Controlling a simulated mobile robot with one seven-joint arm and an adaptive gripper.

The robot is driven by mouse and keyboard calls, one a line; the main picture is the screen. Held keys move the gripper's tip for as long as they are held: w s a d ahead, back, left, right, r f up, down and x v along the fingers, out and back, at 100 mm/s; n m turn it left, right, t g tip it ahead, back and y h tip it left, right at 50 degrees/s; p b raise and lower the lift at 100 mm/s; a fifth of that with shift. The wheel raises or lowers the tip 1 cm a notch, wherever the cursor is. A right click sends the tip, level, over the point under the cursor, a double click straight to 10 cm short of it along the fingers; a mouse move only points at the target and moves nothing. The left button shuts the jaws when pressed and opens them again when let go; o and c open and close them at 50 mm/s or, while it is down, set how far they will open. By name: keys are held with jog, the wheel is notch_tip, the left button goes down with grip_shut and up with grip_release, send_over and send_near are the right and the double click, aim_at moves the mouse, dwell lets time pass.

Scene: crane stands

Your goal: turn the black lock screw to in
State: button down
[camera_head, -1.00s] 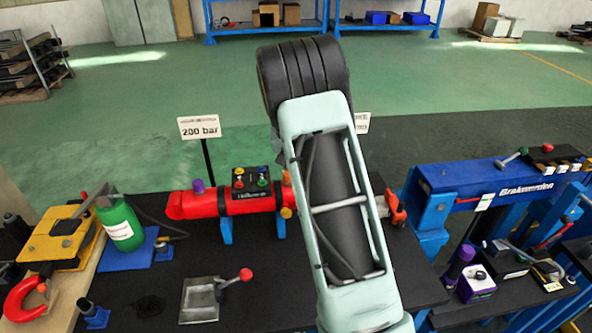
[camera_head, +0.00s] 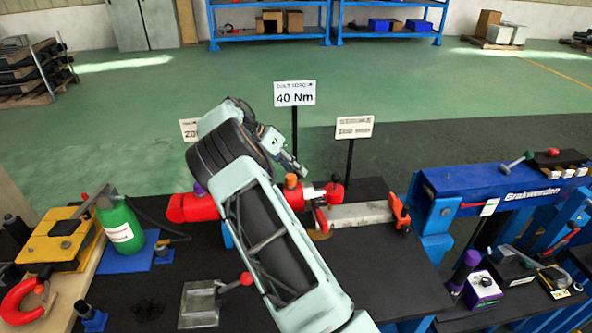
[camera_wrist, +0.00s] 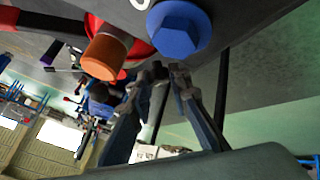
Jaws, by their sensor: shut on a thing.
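My gripper (camera_head: 298,174) is over the right part of the red cylinder (camera_head: 190,208), close to its orange knob (camera_head: 291,181). In the wrist view the two fingers of my gripper (camera_wrist: 168,70) come together at their dark tips, closed on a small dark piece that I take to be the black lock screw. The screw is mostly hidden by the fingertips, so how far in it sits cannot be told. A blue hex bolt (camera_wrist: 178,30) and the orange knob (camera_wrist: 104,54) are close to the fingertips in the wrist view.
A sign reading 40 Nm (camera_head: 295,93) stands on a post behind my gripper. A grey bar (camera_head: 350,215) runs right to an orange clamp (camera_head: 399,212). A red-knobbed lever (camera_head: 243,280) and a green bottle (camera_head: 120,227) are to the left on the bench.

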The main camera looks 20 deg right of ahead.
jog(key=shift+a+f+m+g+h, duration=0.1)
jog(key=shift+f+m+g+h, duration=0.1)
jog(key=shift+m+g, duration=0.35)
jog(key=shift+f+m+g+h, duration=0.1)
jog(key=shift+m+g+h, duration=0.1)
jog(key=shift+m+g, duration=0.35)
dwell(0.3)
jog(key=c, duration=1.8)
grip_release()
jog(key=shift+r, duration=0.1)
jog(key=shift+o, duration=0.2)
jog(key=shift+r+n+t, duration=0.2)
jog(key=shift+n+t, duration=0.1)
jog(key=shift+t, duration=0.1)
jog(key=shift+n+t+y, duration=0.3)
jog(key=shift+n+t, duration=0.2)
